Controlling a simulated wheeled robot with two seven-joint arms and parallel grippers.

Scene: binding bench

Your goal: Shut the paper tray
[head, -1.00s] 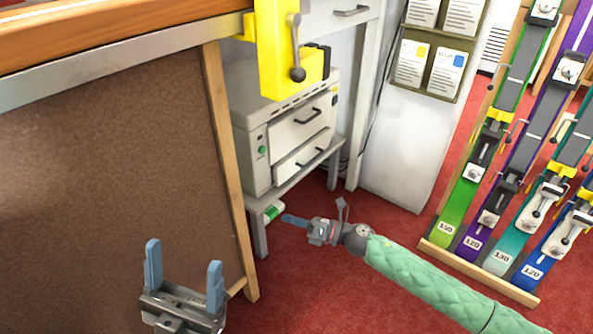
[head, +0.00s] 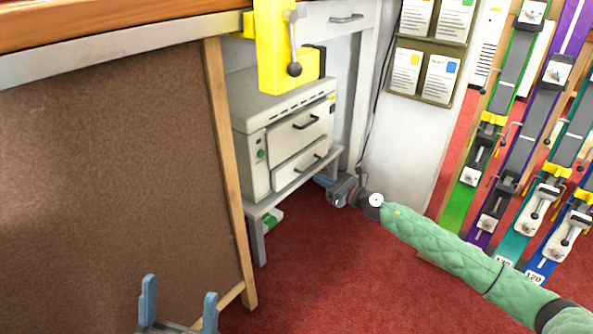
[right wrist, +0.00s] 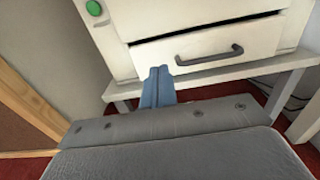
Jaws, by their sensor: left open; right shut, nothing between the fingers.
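The paper tray is the lower drawer (head: 298,170) of a pale grey machine, with a dark bar handle. A dark gap shows above its front in the right wrist view (right wrist: 215,40); I cannot tell how far it stands out. My right gripper (head: 324,181) is shut and empty, low and to the right of the tray front in the head view. In the right wrist view its blue fingertips (right wrist: 158,74) overlap the tray's lower left part, left of the handle; contact is not clear. My left gripper (head: 180,290) is open and empty at the bottom edge, far from the tray.
The machine stands on a low grey stand (head: 262,212) beneath a bench. A brown panel with a wooden frame (head: 228,170) is left of it. A yellow clamp-like part (head: 288,65) hangs above. A ski rack stands right. Red floor (head: 310,270) is open in front.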

